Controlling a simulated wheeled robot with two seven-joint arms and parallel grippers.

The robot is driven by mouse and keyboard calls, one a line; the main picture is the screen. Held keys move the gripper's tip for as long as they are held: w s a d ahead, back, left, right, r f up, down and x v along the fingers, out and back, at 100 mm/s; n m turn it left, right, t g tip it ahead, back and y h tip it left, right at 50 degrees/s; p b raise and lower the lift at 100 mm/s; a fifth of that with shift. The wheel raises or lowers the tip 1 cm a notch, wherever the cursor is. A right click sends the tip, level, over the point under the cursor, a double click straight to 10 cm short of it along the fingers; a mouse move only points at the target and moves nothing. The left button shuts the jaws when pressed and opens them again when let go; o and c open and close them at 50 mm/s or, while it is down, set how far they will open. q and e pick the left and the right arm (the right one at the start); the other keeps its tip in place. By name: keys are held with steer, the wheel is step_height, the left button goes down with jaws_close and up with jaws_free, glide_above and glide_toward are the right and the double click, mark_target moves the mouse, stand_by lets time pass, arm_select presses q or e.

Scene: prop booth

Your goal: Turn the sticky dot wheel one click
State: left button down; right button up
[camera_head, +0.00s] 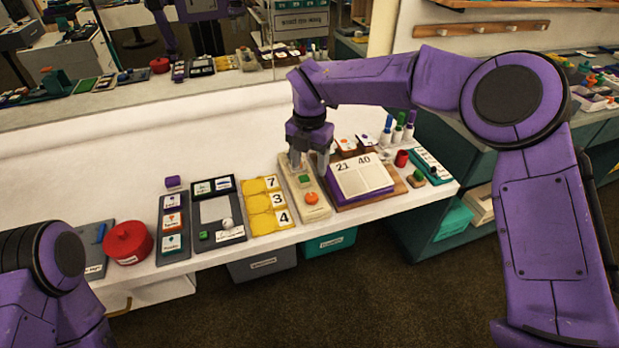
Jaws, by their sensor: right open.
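No label that I can read names the sticky dot wheel. A yellow board (289,210) on the white table carries several round yellow scalloped wheels (258,203) beside the numbers 7, 3 and 4. Right of it lies a beige board (319,211) with a green block (304,179) and an orange knob (312,198). My right gripper (308,165) is open, pointing down over the far end of the beige board, just behind the green block. Whether its fingers touch anything cannot be told. My left arm shows at the lower left, its gripper out of frame.
A purple flip book (362,182) reading 21 40 stands close right of my right gripper. A mirror stands behind the table. The table's back strip is clear.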

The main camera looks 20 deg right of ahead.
mark_target(312, 196)
steer(key=f, duration=0.3)
steer(key=f+p, duration=0.1)
steer(key=f, duration=0.5)
steer(key=shift+s+d+f+p, duration=0.3)
steer(key=shift+p, duration=0.05)
steer(key=shift+a+f, duration=0.1)
steer(key=shift+f, duration=0.25)
steer(key=c, duration=1)
